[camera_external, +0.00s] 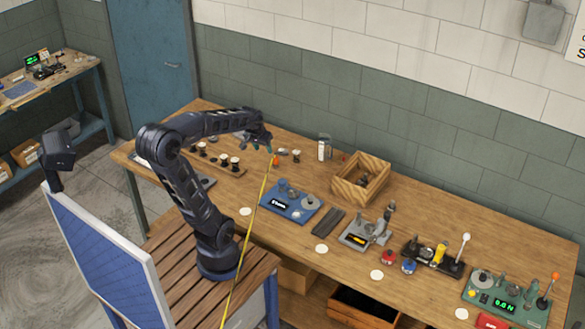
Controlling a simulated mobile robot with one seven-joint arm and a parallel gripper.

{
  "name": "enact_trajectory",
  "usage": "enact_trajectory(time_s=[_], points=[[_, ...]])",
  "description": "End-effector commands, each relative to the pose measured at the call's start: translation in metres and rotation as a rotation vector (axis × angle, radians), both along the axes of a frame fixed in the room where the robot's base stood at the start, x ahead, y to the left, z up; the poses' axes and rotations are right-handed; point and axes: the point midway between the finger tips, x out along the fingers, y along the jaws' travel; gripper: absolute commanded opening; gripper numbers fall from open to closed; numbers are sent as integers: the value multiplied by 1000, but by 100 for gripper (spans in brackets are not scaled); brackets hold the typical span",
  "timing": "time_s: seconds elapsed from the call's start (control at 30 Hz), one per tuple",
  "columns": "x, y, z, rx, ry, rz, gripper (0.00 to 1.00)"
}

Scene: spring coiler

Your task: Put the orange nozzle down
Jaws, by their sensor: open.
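A small orange piece (275,161), which looks like the nozzle, is at the back part of the wooden bench, just below my gripper in the picture. My gripper (270,148) is open at the end of my outstretched arm, close above the orange piece. The piece is too small to tell whether it stands or lies, or whether the fingers touch it.
A thin yellow line (247,232) runs from near my gripper down to the bottom edge. A rack of knobbed pieces (222,160) is to the left. A blue device (291,202), a wooden box (360,178) and a white bottle (322,150) stand to the right.

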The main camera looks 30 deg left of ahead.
Motion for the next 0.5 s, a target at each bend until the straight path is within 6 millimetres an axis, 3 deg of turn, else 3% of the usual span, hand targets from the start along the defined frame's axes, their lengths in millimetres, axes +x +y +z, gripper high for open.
enact_trajectory(time_s=[0.3,0.5], points=[[-89,-25,18,10,-8,-89,48],[-123,-32,18,14,-7,-125,48]])
